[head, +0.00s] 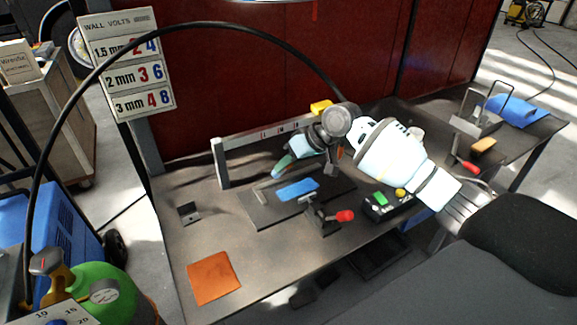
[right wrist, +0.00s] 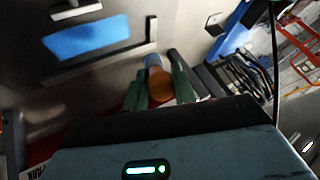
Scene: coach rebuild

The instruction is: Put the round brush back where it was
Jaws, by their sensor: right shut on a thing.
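My right gripper (head: 288,165) is over the workbench, above the back left part of a dark fixture plate. In the right wrist view, its two green fingers (right wrist: 159,88) are shut on a short round thing with an orange-brown end and a grey-blue far end. I take this for the round brush (right wrist: 160,84), though its bristles cannot be made out. In the head view the gripper hides most of what it holds. My left gripper is not in view.
A blue piece (head: 297,189) lies on the fixture plate (head: 262,212), beside a red-handled clamp (head: 345,215). A pale rail (head: 245,145) stands behind. An orange pad (head: 214,277) and small bracket (head: 189,213) lie left. The bench's front left is mostly clear.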

